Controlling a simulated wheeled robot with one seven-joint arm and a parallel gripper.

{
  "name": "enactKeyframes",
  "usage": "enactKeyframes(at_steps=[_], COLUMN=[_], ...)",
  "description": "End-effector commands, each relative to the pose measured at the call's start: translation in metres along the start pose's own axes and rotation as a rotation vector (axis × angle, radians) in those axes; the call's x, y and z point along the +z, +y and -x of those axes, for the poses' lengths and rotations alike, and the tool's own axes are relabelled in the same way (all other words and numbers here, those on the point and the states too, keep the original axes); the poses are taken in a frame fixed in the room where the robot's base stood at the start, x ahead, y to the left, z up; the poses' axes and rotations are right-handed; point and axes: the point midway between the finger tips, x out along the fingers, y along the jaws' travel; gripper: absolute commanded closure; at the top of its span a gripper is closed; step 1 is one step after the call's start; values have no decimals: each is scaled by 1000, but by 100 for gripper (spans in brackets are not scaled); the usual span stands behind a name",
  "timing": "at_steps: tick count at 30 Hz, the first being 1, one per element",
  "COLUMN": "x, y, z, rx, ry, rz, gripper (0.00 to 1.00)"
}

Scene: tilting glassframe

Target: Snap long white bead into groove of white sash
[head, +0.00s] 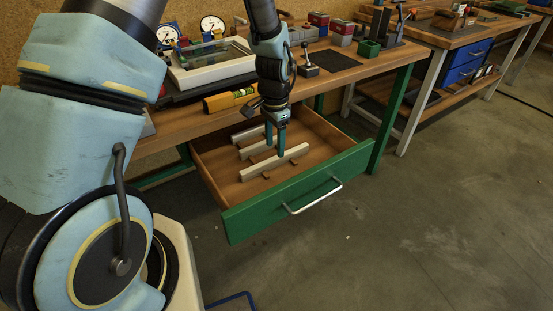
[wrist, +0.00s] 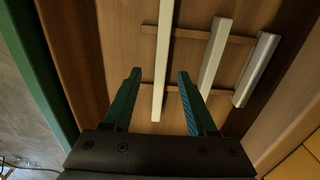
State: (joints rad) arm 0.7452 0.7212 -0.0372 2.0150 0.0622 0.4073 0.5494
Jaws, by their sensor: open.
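The long white bead (head: 285,158) lies in the open drawer, the nearest of three pale strips to the drawer front. In the wrist view the long white bead (wrist: 164,50) runs between my fingers, longer than the strips beside it. My gripper (head: 275,149) is open and points down at the bead, one finger on each side; in the wrist view my gripper (wrist: 160,76) shows no finger closed on it. I cannot tell the remaining height. The white sash (head: 190,83) lies on the bench at the back left, its groove too small to make out.
The green-fronted drawer (head: 300,195) is pulled out, with thin wooden rests (wrist: 245,39) under the strips. Two shorter strips (wrist: 214,55) (wrist: 257,70) lie beside the bead. A yellow level (head: 230,99) lies at the bench edge.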

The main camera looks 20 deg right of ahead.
Motion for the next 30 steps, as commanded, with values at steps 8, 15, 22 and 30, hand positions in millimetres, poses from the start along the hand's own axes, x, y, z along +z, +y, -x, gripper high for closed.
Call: enactKeyframes(at_steps=[8, 15, 22, 30], x=[-2, -5, -5, -5], y=[0, -1, -1, -1], z=[-18, -48, -60, -60], rx=[1, 2, -1, -1], ry=[-2, -2, 1, 1], rz=[0, 1, 1, 1], gripper=[43, 43, 43, 55])
